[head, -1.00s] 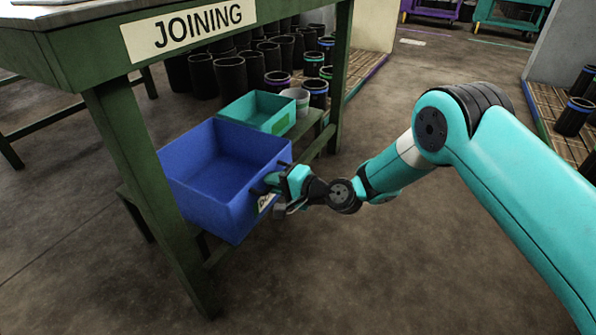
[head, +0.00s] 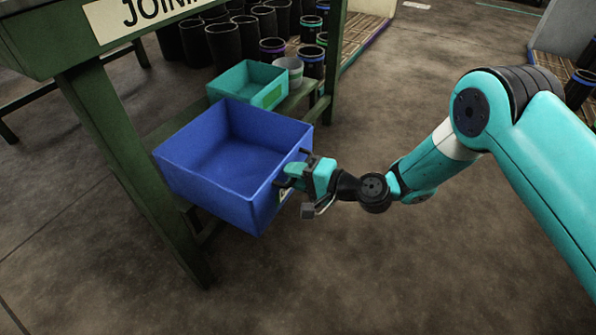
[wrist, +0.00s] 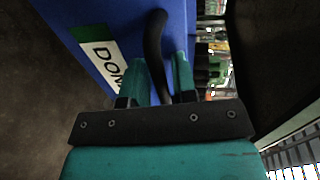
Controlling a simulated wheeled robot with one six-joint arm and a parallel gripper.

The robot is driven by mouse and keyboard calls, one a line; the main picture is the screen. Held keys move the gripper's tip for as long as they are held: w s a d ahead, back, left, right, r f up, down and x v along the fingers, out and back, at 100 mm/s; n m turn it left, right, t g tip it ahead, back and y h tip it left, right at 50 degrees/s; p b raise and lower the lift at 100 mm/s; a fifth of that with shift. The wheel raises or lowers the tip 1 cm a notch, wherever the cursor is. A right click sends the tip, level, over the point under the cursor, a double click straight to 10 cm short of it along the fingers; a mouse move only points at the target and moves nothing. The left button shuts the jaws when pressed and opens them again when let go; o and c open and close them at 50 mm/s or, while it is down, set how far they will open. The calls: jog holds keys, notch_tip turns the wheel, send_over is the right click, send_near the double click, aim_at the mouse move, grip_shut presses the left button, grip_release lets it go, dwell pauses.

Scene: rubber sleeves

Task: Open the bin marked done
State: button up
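The bin marked done is a blue open-topped box (head: 215,185) on the low shelf under the green table, jutting out toward my arm. Its inside looks empty. In the wrist view its blue front (wrist: 85,12) carries a white label (wrist: 103,60) with a green end, reading "DON", the rest hidden. A black curved handle (wrist: 156,40) stands out from that front. My gripper (head: 292,178) is at the bin's right-hand face. In the wrist view its teal fingers (wrist: 162,80) lie on either side of the handle, closed on it.
A teal bin (head: 240,84) and a grey cup (head: 289,72) stand behind on the shelf (head: 300,98). The table's green leg (head: 140,180) is close to the blue bin's left. Black sleeves (head: 228,48) stand beyond. The floor in front is clear.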

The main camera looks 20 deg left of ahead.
jog(key=shift+o, duration=0.6)
jog(key=shift+w, duration=0.1)
jog(key=shift+w+d, duration=0.1)
jog(key=p+v, duration=0.6)
jog(key=v, duration=1.1)
jog(key=shift+d, duration=0.2)
jog(key=shift+r, duration=0.1)
